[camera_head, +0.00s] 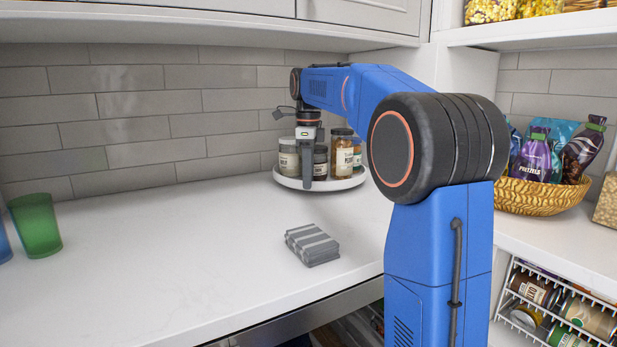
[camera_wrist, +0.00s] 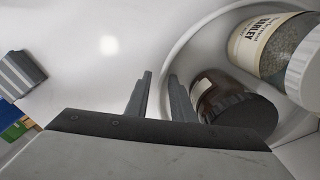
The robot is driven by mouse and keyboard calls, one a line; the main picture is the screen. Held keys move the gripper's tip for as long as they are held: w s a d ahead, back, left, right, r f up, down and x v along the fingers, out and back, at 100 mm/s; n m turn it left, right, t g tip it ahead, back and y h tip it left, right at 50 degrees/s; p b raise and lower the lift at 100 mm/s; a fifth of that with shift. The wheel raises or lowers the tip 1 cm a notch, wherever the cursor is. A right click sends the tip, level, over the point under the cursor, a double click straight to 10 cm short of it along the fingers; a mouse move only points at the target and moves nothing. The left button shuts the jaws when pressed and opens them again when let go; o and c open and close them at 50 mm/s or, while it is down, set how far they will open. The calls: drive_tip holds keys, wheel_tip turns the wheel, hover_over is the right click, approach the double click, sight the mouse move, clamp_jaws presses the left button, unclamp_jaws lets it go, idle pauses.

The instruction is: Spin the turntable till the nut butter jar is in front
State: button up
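The white round turntable (camera_head: 290,182) stands at the back of the counter and carries several jars. Its rim (camera_wrist: 168,58) curves past my fingertips in the wrist view. A dark jar with a black lid (camera_head: 321,165) stands at the front; in the wrist view this jar (camera_wrist: 236,108) is just right of my fingers, its label unreadable. A barley jar (camera_wrist: 270,45) with a pale lid is beyond it. A tall jar (camera_head: 342,150) is at the right. I cannot tell which is the nut butter jar. My gripper (camera_wrist: 161,77) is open, pointing down at the rim; contact is unclear.
A stack of striped grey cloths (camera_head: 312,244) lies on the counter in front. A green cup (camera_head: 36,225) stands at the far left. A wicker basket of snack bags (camera_head: 540,197) is at the right. The counter left of the turntable is clear.

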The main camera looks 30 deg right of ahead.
drive_tip(key=shift+r, duration=0.1)
wheel_tip(320, 180, up, 7)
drive_tip(key=shift+r, duration=0.15)
idle(0.5)
drive_tip(key=shift+s+d+n, duration=0.3)
drive_tip(key=shift+d+n, duration=0.1)
drive_tip(key=s+d+r+n+t+h, duration=0.1)
drive_tip(key=s+d+n+t+h, duration=0.2)
drive_tip(key=d+n, duration=0.25)
drive_tip(key=n+t+h, duration=0.3)
drive_tip(key=n+h, duration=0.1)
drive_tip(key=n, duration=0.5)
approach(365, 173)
drive_tip(key=x, duration=0.9)
drive_tip(key=shift+w+d+r, duration=0.25)
drive_tip(key=shift+w, duration=0.1)
